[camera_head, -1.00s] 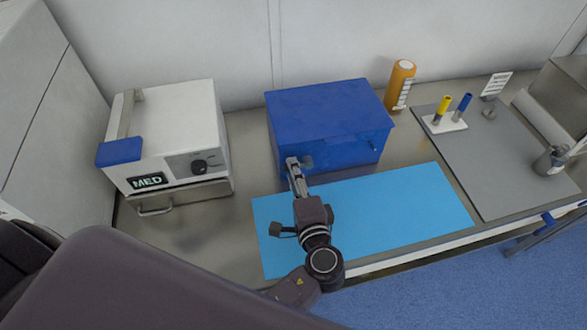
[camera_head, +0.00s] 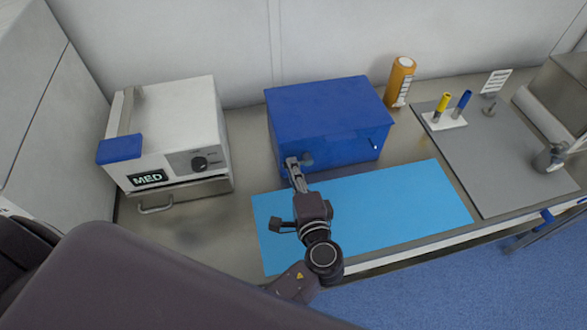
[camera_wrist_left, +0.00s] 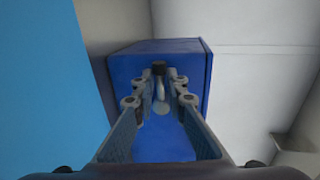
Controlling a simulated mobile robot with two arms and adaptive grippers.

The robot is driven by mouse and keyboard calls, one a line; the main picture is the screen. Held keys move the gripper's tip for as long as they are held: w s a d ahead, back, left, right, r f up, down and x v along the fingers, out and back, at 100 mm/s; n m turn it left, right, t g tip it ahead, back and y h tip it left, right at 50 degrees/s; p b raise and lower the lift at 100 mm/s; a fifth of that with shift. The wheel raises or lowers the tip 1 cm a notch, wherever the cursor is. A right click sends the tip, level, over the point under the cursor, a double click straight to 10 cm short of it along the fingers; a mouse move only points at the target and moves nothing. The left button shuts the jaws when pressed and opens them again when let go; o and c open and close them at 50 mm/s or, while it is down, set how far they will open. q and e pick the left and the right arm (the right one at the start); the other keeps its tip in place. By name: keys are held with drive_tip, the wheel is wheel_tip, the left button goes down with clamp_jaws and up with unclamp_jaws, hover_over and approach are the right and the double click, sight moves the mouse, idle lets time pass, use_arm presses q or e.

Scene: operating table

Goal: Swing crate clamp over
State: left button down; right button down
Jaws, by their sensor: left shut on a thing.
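The blue crate (camera_head: 325,120) stands on the table behind the light blue mat, with its lid down. It also fills the middle of the left wrist view (camera_wrist_left: 172,70). My left gripper (camera_head: 300,163) is at the left part of the crate's front face. In the left wrist view the fingers (camera_wrist_left: 160,92) are on either side of the grey clamp (camera_wrist_left: 161,102) and shut on it. The clamp's dark knob (camera_wrist_left: 159,68) shows between the fingertips. A second small clamp (camera_head: 375,146) sits at the right of the crate's front. My right gripper is not in view.
The light blue mat (camera_head: 400,205) lies in front of the crate. A white MED box (camera_head: 180,125) stands left, an orange bottle (camera_head: 399,82) behind right. A grey board (camera_head: 500,170) with a yellow and blue marker holder (camera_head: 444,121) lies right. The wall is close behind.

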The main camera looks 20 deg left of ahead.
use_arm(q)
drive_tip(key=m+p, duration=0.1)
drive_tip(key=r+m+p, duration=0.1)
drive_tip(key=shift+d+r+y+p, duration=0.15)
drive_tip(key=shift+r+y+p, duration=0.15)
drive_tip(key=shift+y, duration=0.1)
drive_tip(key=m, duration=0.1)
drive_tip(key=m+p, duration=0.1)
drive_tip(key=shift+w+d+r+m+g+y, duration=0.2)
drive_tip(key=shift+m+g+y, duration=0.1)
drive_tip(key=shift+g, duration=0.1)
drive_tip(key=c, duration=1.9)
unclamp_jaws()
drive_tip(key=shift+c, duration=0.2)
drive_tip(key=shift+f, duration=0.1)
